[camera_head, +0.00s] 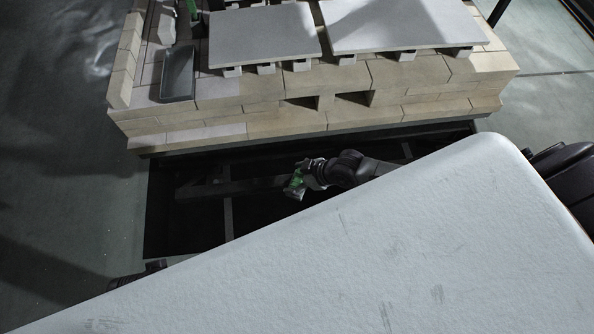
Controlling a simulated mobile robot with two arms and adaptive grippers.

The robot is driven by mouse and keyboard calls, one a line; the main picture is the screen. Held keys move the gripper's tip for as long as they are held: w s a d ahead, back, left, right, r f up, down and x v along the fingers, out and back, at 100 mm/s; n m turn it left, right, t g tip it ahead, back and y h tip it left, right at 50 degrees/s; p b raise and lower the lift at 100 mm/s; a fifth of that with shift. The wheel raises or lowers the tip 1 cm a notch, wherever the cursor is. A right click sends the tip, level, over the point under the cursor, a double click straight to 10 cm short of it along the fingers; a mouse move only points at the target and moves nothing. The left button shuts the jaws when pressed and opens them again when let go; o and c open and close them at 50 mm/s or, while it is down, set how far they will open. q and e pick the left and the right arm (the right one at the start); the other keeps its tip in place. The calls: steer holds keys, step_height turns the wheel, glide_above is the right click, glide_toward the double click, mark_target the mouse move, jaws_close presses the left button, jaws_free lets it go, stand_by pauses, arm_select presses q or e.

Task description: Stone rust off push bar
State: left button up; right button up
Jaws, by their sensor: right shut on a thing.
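My right gripper (297,184), with green on its fingers, reaches in from the right below the front edge of the kiln car. It is shut on a small grey piece, which looks like the rubbing stone (295,195); the fingers hide part of it. The push bar (230,187) looks like the dark horizontal bar at the car's front, running left from the gripper. The stone is at or very near the bar; I cannot tell if they touch. Rust cannot be made out in the shade. My left gripper is not visible; only a dark bit of that arm shows at lower left.
The brick deck of the kiln car (270,118) carries pale slabs (262,35) on short props. A grey tray (178,74) stands at its left corner. Dark frame members cross below the deck. Floor (60,130) is clear at left. A large white surface covers the lower right.

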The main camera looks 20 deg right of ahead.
steer(key=shift+w+a+p, duration=0.1)
steer(key=shift+w+a, duration=0.15)
steer(key=shift+a, duration=0.55)
steer(key=shift+w+a+p, duration=0.15)
steer(key=shift+w+a, duration=0.05)
steer(key=shift+a, duration=0.55)
steer(key=shift+w+a+p, duration=0.1)
steer(key=shift+w+a, duration=0.15)
steer(key=shift+a, duration=0.55)
steer(key=shift+w+a, duration=0.25)
steer(key=shift+a, duration=0.5)
steer(key=shift+w+a, duration=0.2)
steer(key=shift+a, duration=0.6)
steer(key=shift+w+a, duration=0.25)
steer(key=shift+a, duration=0.5)
steer(key=a, duration=0.2)
steer(key=w+a, duration=0.1)
steer(key=a, duration=0.1)
steer(key=shift+w+a, duration=0.15)
steer(key=shift+a, duration=0.2)
